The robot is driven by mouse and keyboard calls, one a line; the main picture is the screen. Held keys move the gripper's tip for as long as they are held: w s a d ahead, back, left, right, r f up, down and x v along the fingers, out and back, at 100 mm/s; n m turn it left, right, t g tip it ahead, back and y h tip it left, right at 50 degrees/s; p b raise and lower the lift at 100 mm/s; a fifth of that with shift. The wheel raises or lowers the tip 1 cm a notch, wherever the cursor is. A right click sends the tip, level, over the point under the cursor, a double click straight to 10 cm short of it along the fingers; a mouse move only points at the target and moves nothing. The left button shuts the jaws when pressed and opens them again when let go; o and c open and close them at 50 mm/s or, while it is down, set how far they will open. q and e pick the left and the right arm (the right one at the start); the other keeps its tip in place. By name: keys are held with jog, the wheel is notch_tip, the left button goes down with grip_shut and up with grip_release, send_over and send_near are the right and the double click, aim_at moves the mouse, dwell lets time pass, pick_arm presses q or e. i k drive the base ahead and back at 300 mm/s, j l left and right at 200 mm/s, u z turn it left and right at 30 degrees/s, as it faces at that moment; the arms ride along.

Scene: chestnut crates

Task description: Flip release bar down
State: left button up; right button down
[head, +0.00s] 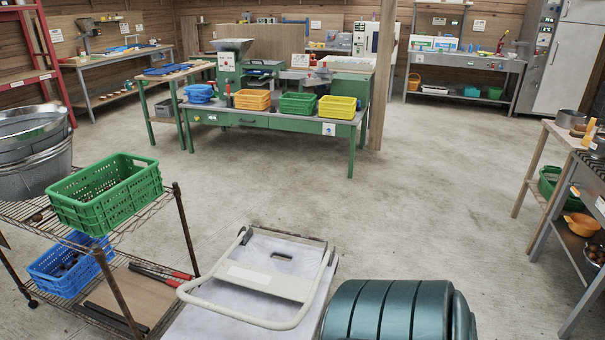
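A flatbed cart with a pale grey deck (205,325) stands on the floor at the bottom centre. A cream tubular handle frame (318,283) lies low over the deck, with a flat cream cross-panel (262,279). A panel with a dark slot (283,256) lies at its far end. I cannot make out a separate release bar; it may be part of this frame or hidden. Neither of my grippers is in view, and nothing is seen touching the cart.
A wire rack (130,235) with a green crate (108,190) and a blue crate (68,265) stands left of the cart. A dark green ribbed rounded object (395,310) is close on its right. Open concrete floor (400,215) lies beyond, before a green workbench (270,121).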

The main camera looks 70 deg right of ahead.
aim_at(252, 226)
jog(key=k+l, duration=0.15)
jog(key=l, duration=0.2)
jog(key=k+l+z, duration=0.15)
jog(key=l, duration=0.2)
jog(key=k+l, duration=0.15)
jog(key=l, duration=0.2)
jog(key=k+l+z, duration=0.15)
jog(key=l, duration=0.6)
jog(key=i+l+z, duration=0.15)
jog(key=l, duration=0.65)
jog(key=i+l+z, duration=0.1)
jog(key=l, duration=0.3)
jog(key=i+l+z, duration=0.1)
jog(key=l, duration=0.3)
jog(key=i+l+z, duration=0.15)
jog(key=i+l, duration=0.7)
